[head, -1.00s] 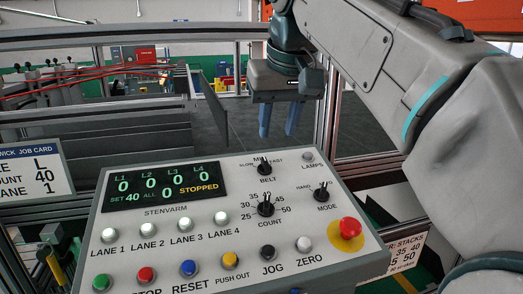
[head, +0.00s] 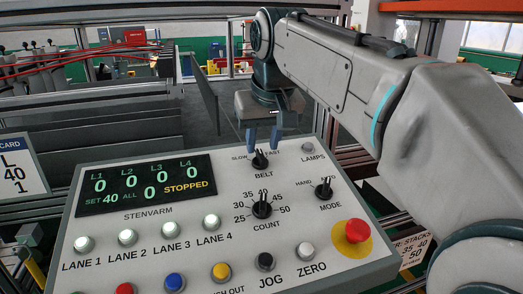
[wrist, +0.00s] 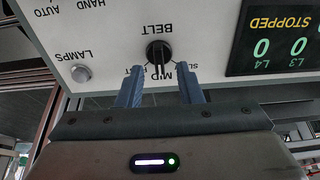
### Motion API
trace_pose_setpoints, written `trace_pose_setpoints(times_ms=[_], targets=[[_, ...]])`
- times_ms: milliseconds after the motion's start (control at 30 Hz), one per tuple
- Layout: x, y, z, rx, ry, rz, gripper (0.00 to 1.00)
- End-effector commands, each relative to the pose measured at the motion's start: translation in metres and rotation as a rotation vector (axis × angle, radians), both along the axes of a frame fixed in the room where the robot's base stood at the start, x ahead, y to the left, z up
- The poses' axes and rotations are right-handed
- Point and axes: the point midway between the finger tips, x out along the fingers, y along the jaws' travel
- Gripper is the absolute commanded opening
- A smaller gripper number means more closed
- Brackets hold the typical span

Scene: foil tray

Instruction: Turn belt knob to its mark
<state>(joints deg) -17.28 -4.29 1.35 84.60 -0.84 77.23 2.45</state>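The belt knob (head: 260,159) is a small black knob above the word BELT, near the top edge of the control panel (head: 190,228). It also shows in the wrist view (wrist: 158,52), upside down, with its bar pointing roughly toward the MID label. SLOW and FAST labels stand to either side, partly hidden by my fingers in the wrist view. My gripper (head: 263,144) is open, its two blue fingers pointing down just above the knob. In the wrist view my fingers (wrist: 159,72) are spread on both sides of the knob's line, with a gap, and hold nothing.
The count knob (head: 262,206) is below the belt knob, the mode knob (head: 324,190) to its right. The lamps button (head: 308,147) and red emergency button (head: 357,231) are also right. The display (head: 147,187) reads STOPPED. A job card (head: 21,168) stands at left.

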Motion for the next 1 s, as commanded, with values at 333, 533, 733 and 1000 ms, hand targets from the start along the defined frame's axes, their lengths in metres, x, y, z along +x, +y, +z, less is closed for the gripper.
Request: trace_pose_setpoints(times_ms=[333,533,733,1000], targets=[[0.013,0.002,-0.030,0.000,0.000,-0.003,0.33],[0.013,0.002,-0.031,0.000,0.000,-0.003,0.33],[0.013,0.002,-0.031,0.000,0.000,-0.003,0.00],[0.013,0.002,-0.030,-0.003,-0.001,0.006,0.00]])
